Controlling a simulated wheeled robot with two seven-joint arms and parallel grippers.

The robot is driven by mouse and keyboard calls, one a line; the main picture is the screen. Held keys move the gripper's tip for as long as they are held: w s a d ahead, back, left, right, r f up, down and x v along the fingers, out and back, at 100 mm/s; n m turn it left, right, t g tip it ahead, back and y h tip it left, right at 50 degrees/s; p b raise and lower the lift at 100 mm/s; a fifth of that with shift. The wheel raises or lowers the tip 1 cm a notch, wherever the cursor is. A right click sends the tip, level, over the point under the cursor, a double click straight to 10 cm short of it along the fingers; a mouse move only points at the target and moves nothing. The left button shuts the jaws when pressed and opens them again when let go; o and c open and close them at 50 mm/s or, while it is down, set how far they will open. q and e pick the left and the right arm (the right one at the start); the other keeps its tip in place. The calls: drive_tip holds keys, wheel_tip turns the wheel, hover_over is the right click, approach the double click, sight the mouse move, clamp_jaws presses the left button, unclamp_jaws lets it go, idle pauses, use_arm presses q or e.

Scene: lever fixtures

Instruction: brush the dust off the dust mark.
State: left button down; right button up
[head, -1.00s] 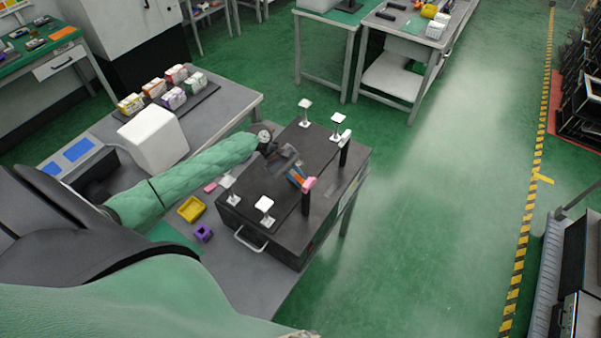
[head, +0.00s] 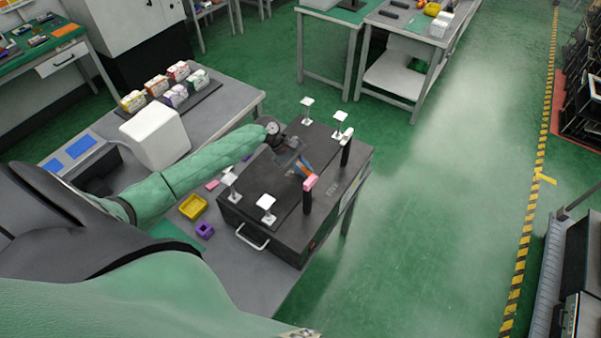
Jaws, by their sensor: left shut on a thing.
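My left gripper (head: 297,167) is over the top of a black box-like fixture (head: 270,216), between its posts. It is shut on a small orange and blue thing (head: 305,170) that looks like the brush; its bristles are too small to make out. I cannot tell whether it touches the box top. The dust mark does not show clearly; the gripper and arm may cover it. My right gripper is not in view.
Several white square-topped stands (head: 266,203) rise from the box top. A black post with a pink top (head: 308,193) and one with a white top (head: 346,146) stand on its right side.

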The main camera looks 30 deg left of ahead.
use_arm(q)
drive_tip(key=shift+w+d, duration=0.2)
drive_tip(key=shift+w, duration=2.55)
drive_tip(key=shift+s+a, duration=0.2)
drive_tip(key=shift+s, duration=2.7)
drive_tip(key=shift+s+a, duration=0.2)
drive_tip(key=shift+s, duration=1.75)
drive_tip(key=shift+w+d+f, duration=0.1)
drive_tip(key=shift+w+d, duration=0.05)
drive_tip(key=shift+w, duration=1.05)
drive_tip(key=shift+w+d, duration=0.1)
drive_tip(key=shift+w, duration=1.05)
drive_tip(key=shift+w+d, duration=0.15)
drive_tip(key=shift+w, duration=2.35)
drive_tip(key=shift+s+a, duration=0.2)
drive_tip(key=shift+s, duration=2.95)
drive_tip(key=shift+s+a, duration=0.15)
drive_tip(key=shift+s, duration=1.65)
drive_tip(key=shift+r, duration=0.2)
wheel_tip(320, 180, up, 9)
